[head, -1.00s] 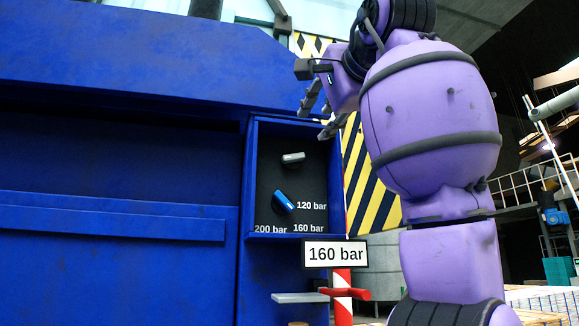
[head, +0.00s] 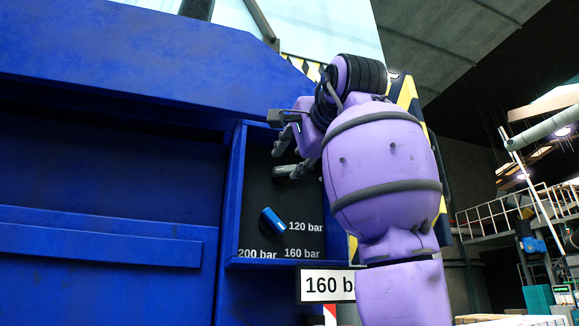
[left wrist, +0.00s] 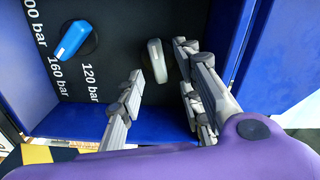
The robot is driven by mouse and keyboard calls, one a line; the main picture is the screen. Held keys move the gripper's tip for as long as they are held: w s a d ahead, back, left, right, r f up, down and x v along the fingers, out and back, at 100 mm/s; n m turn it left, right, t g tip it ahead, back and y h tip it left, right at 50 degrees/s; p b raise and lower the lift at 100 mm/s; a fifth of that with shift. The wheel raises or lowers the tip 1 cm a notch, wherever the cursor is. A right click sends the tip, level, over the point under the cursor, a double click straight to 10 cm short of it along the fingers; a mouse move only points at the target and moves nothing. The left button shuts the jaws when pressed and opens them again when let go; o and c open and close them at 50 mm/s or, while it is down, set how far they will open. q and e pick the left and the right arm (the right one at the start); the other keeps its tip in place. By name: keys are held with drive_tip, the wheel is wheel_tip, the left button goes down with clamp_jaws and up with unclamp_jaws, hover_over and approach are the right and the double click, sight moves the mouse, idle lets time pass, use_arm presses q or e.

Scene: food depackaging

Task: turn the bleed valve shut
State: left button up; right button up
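A grey knob (left wrist: 157,60) sits on the dark panel inside the blue recessed box (head: 234,195). No label shows that it is the bleed valve. My left gripper (head: 279,158) reaches into the upper part of this box. In the left wrist view the left gripper (left wrist: 163,72) is open, with a finger on each side of the grey knob. I see gaps between fingers and knob, but depth is hard to judge. In the head view the fingers overlap the knob. My right gripper is not in view.
A blue knob (head: 272,220) is below the grey one, among marks for 120, 160 and 200 bar. The box's side walls (left wrist: 263,50) stand close to my fingers.

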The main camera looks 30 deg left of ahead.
sight(289, 168)
use_arm(q)
drive_tip(key=x, duration=0.4)
drive_tip(key=shift+f, duration=0.1)
drive_tip(key=shift+d, duration=0.1)
drive_tip(key=shift+s, duration=0.1)
drive_tip(key=shift+c, duration=0.4)
clamp_jaws()
